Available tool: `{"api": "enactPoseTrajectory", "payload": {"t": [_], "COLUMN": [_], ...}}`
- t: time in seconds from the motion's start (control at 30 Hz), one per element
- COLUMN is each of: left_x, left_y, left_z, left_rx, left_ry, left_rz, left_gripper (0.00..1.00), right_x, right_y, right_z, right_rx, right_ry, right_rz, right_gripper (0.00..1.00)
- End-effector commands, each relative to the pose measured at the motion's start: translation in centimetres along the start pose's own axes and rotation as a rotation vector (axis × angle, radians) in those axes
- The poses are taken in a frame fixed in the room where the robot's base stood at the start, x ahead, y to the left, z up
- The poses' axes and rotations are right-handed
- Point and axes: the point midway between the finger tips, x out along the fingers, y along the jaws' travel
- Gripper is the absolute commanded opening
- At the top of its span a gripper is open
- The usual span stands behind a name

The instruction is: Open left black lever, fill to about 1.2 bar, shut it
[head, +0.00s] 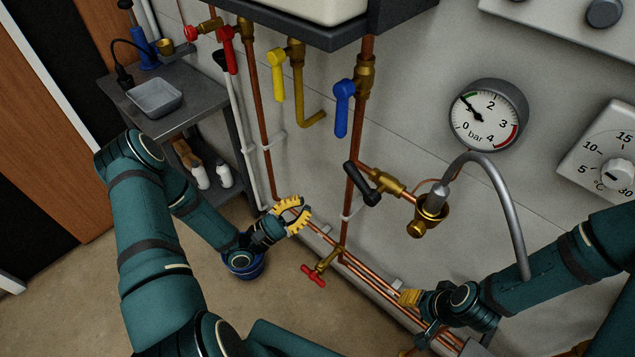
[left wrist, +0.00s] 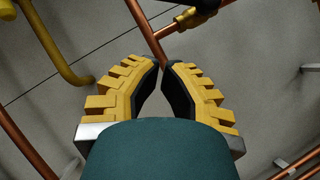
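The left black lever (head: 361,184) sits on a brass valve (head: 385,183) on the branch off the copper pipe. It slants down to the right; I cannot tell whether it is open or shut. The round bar gauge (head: 487,116) has its needle near 1, by the green band. My left gripper (head: 304,207) is open and empty, below and left of the lever, apart from it. In the left wrist view its yellow fingers (left wrist: 162,68) have a gap between them, with part of the brass valve (left wrist: 188,20) beyond. My right gripper (head: 408,298) is low, partly hidden; its opening is unclear.
A grey braided hose (head: 500,190) arches from the brass fitting. A blue lever (head: 343,108), a yellow lever (head: 277,76) and a red lever (head: 228,50) hang above. A red-handled tap (head: 314,275) is below. A shelf (head: 190,118) with a tray stands left.

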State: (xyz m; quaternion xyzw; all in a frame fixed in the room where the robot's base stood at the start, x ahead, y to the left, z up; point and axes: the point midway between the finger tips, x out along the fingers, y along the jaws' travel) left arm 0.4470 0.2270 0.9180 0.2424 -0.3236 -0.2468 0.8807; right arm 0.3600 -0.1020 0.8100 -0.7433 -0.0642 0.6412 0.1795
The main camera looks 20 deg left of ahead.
Motion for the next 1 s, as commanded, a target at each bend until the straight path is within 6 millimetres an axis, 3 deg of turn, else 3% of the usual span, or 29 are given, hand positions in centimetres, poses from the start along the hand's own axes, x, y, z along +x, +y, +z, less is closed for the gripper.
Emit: {"api": "enactPoseTrajectory", "payload": {"t": [0.5,0.7,1.0], "left_x": [9.6,11.3,11.9], "left_y": [0.1,0.1,0.0], "left_z": [0.4,2.2,2.8], "left_rx": [0.003,0.004,0.005], "left_ry": [-0.002,0.001,0.001], "left_rz": [-0.002,-0.002,-0.002], "left_gripper": [0.00,0.00,0.00], "right_x": [-1.0,-1.5,-1.6], "right_y": [-0.4,-0.6,-0.6], "right_z": [-0.5,-0.7,-0.8], "right_rx": [0.002,0.004,0.004], "right_ry": [0.010,0.015,0.017], "right_rz": [0.001,0.001,0.001], "right_gripper": [0.47,0.47,0.47]}}
